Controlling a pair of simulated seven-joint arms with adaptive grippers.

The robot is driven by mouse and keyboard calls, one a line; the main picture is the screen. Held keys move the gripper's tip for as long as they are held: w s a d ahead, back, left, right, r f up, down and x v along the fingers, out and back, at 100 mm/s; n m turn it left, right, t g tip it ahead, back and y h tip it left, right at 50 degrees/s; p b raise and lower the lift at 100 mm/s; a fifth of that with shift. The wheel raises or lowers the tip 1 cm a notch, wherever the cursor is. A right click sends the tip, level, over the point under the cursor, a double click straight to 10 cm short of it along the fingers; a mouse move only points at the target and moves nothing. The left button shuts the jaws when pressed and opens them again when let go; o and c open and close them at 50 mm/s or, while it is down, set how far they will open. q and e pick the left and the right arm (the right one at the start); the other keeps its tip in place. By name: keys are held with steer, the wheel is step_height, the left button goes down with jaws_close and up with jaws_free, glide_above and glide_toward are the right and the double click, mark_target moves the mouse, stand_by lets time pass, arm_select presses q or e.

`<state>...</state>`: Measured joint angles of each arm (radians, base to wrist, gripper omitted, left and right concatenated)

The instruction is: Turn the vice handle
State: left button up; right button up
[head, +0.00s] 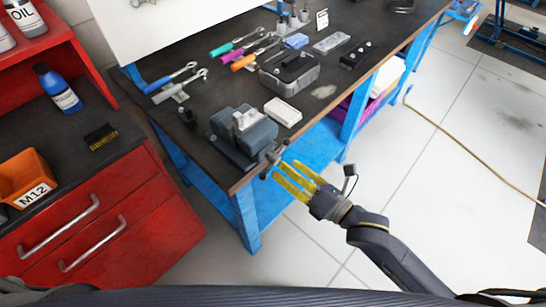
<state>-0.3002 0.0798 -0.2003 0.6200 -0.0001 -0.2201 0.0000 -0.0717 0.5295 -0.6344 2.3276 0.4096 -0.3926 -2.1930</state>
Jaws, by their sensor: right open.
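A dark grey bench vice (242,134) sits at the near corner of the black-topped workbench. Its vice handle (272,160) is a grey bar at the front of the vice, sticking out past the bench edge. My right gripper (279,175) has yellow fingers and comes in from the lower right. Its fingers are spread open, with the tips close to the handle, just below and right of it. I cannot tell whether the fingertips touch the handle. Nothing shows between the fingers. My left gripper is not in this view.
The workbench (213,111) holds wrenches (176,80), a white box (283,112) and a grey case (289,71) behind the vice. A red cabinet (110,219) with an orange M12 bin (26,177) stands at left. The floor right of the bench is mostly clear, crossed by a yellowish cable (470,150).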

mark_target(277, 162)
steer(key=shift+x, duration=2.7)
steer(key=shift+o, duration=0.2)
jaws_close()
